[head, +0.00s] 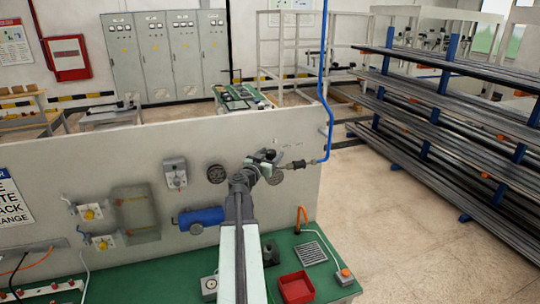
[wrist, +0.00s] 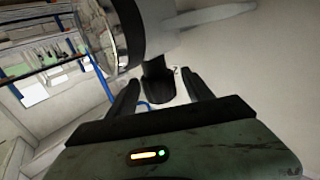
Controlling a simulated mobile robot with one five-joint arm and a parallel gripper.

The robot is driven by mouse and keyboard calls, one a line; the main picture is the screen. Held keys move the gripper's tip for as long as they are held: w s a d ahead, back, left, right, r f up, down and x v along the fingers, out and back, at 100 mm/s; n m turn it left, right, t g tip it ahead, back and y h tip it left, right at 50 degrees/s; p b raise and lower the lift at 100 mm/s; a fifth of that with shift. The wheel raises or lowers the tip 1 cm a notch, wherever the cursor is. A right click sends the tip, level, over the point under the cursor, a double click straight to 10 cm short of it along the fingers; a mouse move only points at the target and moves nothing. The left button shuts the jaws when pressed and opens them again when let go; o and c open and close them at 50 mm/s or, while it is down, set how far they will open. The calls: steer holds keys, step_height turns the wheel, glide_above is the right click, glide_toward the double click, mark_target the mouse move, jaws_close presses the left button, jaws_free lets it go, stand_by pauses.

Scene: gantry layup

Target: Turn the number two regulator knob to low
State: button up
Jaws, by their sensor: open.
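In the wrist view a dark knob (wrist: 158,84) stands out from the pale panel (wrist: 240,80), with a small mark like a "2" beside it. My gripper (wrist: 161,88) is open, with one dark finger on each side of the knob. I see gaps between the fingers and the knob; how deep it sits between them I cannot tell. A large grey round body with a pale bar is close above. In the head view my gripper (head: 264,160) is at the right part of the upright panel (head: 110,165), and my arm hides the knob. The low mark and the knob's setting are not readable.
A round dark disc (head: 216,174) and a blue cylinder (head: 200,219) are on the panel left of my arm. A blue hose (head: 324,85) hangs right of it. The green bench (head: 325,275) below holds a red tray (head: 296,288). Racks of bars (head: 450,120) stand right.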

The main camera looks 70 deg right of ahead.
jaws_close()
steer(key=shift+d, duration=0.1)
steer(key=shift+t, duration=0.3)
steer(key=shift+n, duration=0.3)
steer(key=n+t, duration=0.1)
steer(key=t, duration=0.2)
steer(key=shift+s+a+f+n, duration=0.1)
steer(key=shift+a+n, duration=0.1)
steer(key=shift+n, duration=0.2)
steer(key=n+t+y, duration=0.2)
steer(key=n+t, duration=0.1)
steer(key=t, duration=0.1)
steer(key=n+t+y, duration=0.2)
steer(key=n+t, duration=0.1)
steer(key=t, duration=0.2)
steer(key=shift+d+n+t, duration=0.2)
steer(key=shift+n+t, duration=0.1)
steer(key=shift+a+n+t+y, duration=0.1)
steer(key=shift+n+t+y, duration=0.9)
steer(key=shift+t+y, duration=0.1)
